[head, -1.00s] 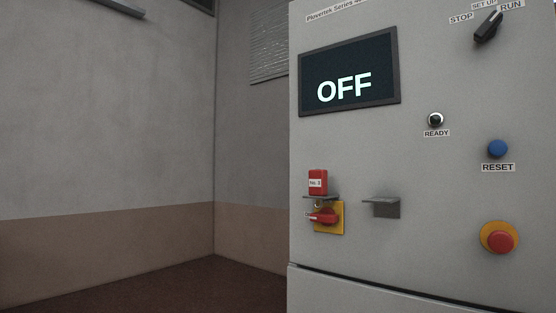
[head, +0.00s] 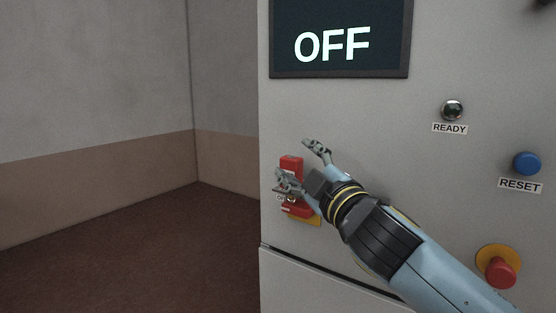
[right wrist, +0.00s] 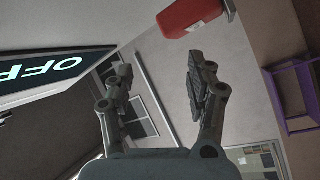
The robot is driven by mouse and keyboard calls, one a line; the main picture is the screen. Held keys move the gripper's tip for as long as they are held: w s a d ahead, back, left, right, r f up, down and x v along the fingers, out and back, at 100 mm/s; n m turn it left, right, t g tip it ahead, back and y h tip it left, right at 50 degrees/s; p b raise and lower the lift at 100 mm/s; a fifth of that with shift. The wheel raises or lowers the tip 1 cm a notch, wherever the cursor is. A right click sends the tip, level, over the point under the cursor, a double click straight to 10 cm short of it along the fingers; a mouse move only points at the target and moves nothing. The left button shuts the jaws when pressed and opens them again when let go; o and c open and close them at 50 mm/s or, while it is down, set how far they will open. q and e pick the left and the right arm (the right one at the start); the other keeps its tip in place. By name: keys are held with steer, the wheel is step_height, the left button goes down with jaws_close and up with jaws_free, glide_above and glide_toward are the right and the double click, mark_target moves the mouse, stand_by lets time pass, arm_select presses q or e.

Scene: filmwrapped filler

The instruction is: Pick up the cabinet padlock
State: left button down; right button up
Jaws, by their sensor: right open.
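The red padlock (head: 291,163) sits on a small grey ledge on the cabinet front, just above a red rotary switch (head: 295,209) on a yellow plate. In the right wrist view the red padlock (right wrist: 188,15) shows at the top, beyond the fingertips, on a grey ledge. My right gripper (head: 301,162) is open in front of the padlock and partly covers it. In the right wrist view my right gripper (right wrist: 160,72) has nothing between its fingers. It looks apart from the padlock. My left gripper is not in view.
The cabinet (head: 390,120) carries an OFF display (head: 338,40), a READY lamp (head: 452,110), a blue RESET button (head: 526,162) and a red stop button (head: 501,271). My right arm hides the second ledge. Floor left of the cabinet is clear.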

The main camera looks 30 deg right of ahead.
steer(key=w+a+r+n+g+y+p, duration=0.1)
steer(key=a+r+n+g+y, duration=0.1)
steer(key=a+r+n+y, duration=0.65)
steer(key=w+a+r+n+g+y, duration=0.2)
steer(key=a+r+n+y, duration=0.25)
steer(key=n+y, duration=0.85)
steer(key=n+g+h, duration=0.9)
steer(key=g+h, duration=0.2)
steer(key=h, duration=0.6)
glide_above(298, 159)
steer(key=s+d, duration=0.1)
steer(key=s, duration=0.2)
step_height(298, 159, down, 8)
steer(key=r, duration=0.1)
steer(key=shift+n+y, duration=0.25)
steer(key=b+x, duration=0.4)
steer(key=x, duration=0.2)
steer(key=shift+w+d+f, duration=0.1)
steer(key=shift+w+f, duration=0.1)
steer(key=shift+f, duration=0.05)
steer(key=shift+w+f+b, duration=0.25)
steer(key=shift+f+b, duration=0.25)
steer(key=shift+b, duration=0.15)
steer(key=shift+w+f+p, duration=0.65)
steer(key=shift+f+p, duration=0.2)
steer(key=shift+p, duration=0.2)
steer(key=shift+w+a+f, duration=0.15)
steer(key=shift+a+f, duration=0.1)
steer(key=shift+f, duration=0.2)
